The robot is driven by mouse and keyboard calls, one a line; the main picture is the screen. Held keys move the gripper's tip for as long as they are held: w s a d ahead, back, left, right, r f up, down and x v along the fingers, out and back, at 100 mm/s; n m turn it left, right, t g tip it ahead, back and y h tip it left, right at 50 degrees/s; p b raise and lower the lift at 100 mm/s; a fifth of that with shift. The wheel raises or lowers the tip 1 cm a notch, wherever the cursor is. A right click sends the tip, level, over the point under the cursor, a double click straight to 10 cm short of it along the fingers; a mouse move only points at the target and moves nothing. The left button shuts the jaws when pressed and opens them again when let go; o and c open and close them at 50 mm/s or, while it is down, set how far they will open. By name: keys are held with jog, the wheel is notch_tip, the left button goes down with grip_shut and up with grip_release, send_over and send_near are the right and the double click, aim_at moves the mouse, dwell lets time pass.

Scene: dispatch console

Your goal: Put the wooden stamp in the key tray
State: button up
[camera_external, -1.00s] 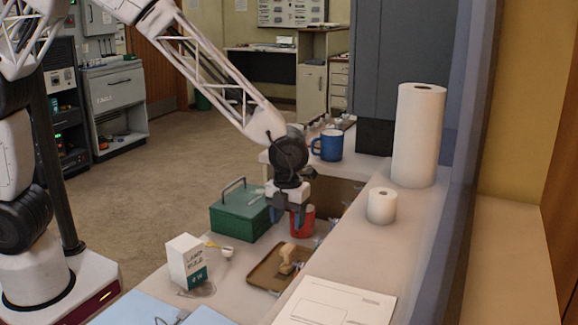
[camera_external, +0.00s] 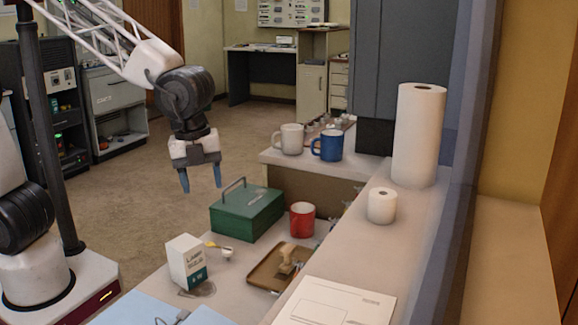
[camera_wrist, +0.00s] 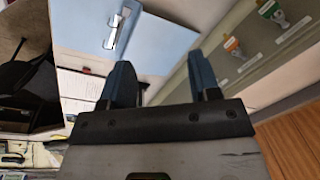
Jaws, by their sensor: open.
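The wooden stamp (camera_external: 287,257) stands in the brown key tray (camera_external: 262,272) on the counter in the external view. My gripper (camera_external: 202,187) is open and empty, raised in the air to the left of the green box and well away from the stamp and tray. In the wrist view my gripper's blue fingers (camera_wrist: 165,85) are apart with nothing between them. The stamp and tray cannot be made out in the wrist view.
A green box (camera_external: 246,214), a red mug (camera_external: 302,220) and a white carton (camera_external: 186,261) stand around the tray. A white mug (camera_external: 291,139) and a blue mug (camera_external: 328,146) are at the back.

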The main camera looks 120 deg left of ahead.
jog(key=s+d+r+n, duration=0.3)
jog(key=s+d+n, duration=0.2)
jog(key=s+d, duration=0.3)
jog(key=s+d+r+n+t, duration=0.1)
jog(key=s+d+r+n, duration=0.2)
jog(key=s, duration=1.1)
jog(key=d+n, duration=0.2)
jog(key=d, duration=0.3)
jog(key=shift+s+h, duration=0.25)
jog(key=shift+h, duration=0.05)
